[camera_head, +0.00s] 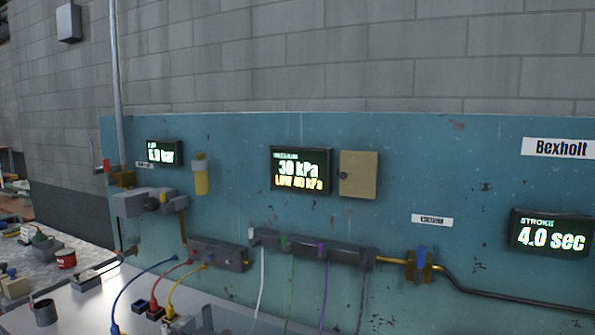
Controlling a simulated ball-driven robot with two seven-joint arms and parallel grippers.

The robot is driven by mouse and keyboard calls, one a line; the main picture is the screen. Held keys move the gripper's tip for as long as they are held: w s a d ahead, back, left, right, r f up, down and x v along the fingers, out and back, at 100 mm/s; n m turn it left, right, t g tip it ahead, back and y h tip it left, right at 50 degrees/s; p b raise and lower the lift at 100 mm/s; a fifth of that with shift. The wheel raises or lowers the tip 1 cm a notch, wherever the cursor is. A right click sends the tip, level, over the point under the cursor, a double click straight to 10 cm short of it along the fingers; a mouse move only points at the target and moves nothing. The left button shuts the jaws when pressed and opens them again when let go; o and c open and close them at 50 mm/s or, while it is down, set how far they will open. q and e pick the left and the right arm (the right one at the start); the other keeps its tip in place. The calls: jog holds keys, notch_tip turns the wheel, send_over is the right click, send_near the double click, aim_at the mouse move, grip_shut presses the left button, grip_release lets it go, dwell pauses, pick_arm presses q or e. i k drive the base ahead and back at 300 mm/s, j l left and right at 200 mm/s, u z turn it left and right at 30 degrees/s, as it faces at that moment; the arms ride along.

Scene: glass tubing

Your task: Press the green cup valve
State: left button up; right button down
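A small green valve (284,241) sits on a long dark grey manifold (340,250) mounted on the teal panel (400,170). A green line (292,285) hangs below it. A white fitting with a white line (262,280) is to its left, and a purple valve (321,248) with a purple line is to its right. The green valve is small here, and I cannot tell its position. Neither of my grippers shows in this view.
A display (300,170) reads 30 kPa, LOW 40 kPa. A blue-handled brass valve (421,258) joins a dark pipe at right. Blue, red and yellow hoses (185,280) hang at left. A grey bin (215,320) stands on the bench (75,310) below.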

aim_at(286, 247)
jog(key=i+j, duration=0.15)
jog(key=j, duration=0.3)
jog(key=i+j, duration=0.1)
jog(key=j, duration=0.3)
jog(key=i+j, duration=0.15)
jog(key=j, duration=0.3)
jog(key=i+j, duration=0.1)
jog(key=j, duration=0.3)
jog(key=i+j, duration=0.15)
jog(key=j, duration=0.3)
